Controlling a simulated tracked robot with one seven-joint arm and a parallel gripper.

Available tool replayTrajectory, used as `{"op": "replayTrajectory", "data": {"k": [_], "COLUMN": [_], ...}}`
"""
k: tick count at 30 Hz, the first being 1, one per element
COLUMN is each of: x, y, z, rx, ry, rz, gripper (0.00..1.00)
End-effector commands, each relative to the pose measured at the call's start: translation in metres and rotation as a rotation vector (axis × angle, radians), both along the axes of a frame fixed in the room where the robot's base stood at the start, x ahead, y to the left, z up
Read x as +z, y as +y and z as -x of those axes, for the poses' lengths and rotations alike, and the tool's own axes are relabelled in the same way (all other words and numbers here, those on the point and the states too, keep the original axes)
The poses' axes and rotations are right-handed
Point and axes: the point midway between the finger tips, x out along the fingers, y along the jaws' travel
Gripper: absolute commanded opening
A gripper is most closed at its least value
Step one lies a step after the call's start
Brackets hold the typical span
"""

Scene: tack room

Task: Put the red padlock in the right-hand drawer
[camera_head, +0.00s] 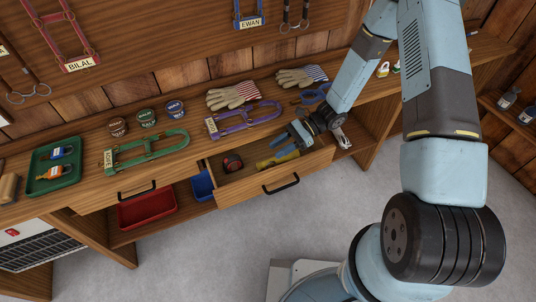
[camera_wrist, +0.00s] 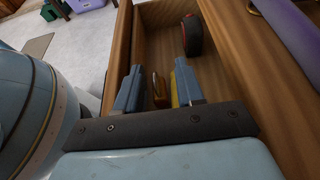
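The right-hand drawer (camera_head: 272,183) is pulled open below the bench top. It also shows in the wrist view (camera_wrist: 219,87). My gripper (camera_head: 284,143) is down at the drawer, pointing into it. In the wrist view its two fingers (camera_wrist: 157,88) stand apart. A small red and brass-coloured thing, apparently the red padlock (camera_wrist: 159,91), lies between them, with gaps on both sides. It seems to be low in the drawer; contact with the floor is hard to tell. The padlock is hidden in the head view.
The drawer also holds a black and red tape measure (camera_head: 232,163) and a yellow-handled tool (camera_head: 278,159) close by my fingers. A purple hobble-like frame (camera_head: 243,119) lies on the bench above. The left drawer (camera_head: 128,196) is shut. A green tray (camera_head: 52,188) stands far left.

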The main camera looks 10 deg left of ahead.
Motion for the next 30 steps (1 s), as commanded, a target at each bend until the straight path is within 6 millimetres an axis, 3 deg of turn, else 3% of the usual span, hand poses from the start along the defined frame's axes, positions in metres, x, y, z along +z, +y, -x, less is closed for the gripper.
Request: {"op": "replayTrajectory", "data": {"k": [9,22,26,30], "x": [0.019,0.028,0.049,0.084], "y": [-0.039,-0.049,-0.057,-0.071], "z": [-0.024,-0.03,-0.033,-0.037], "rx": [-0.001,0.01,0.043,0.102], "ry": [0.0,-0.014,-0.077,-0.182], "rz": [0.0,0.004,0.021,0.053], "gripper": [0.38,0.38,0.38,0.38]}}
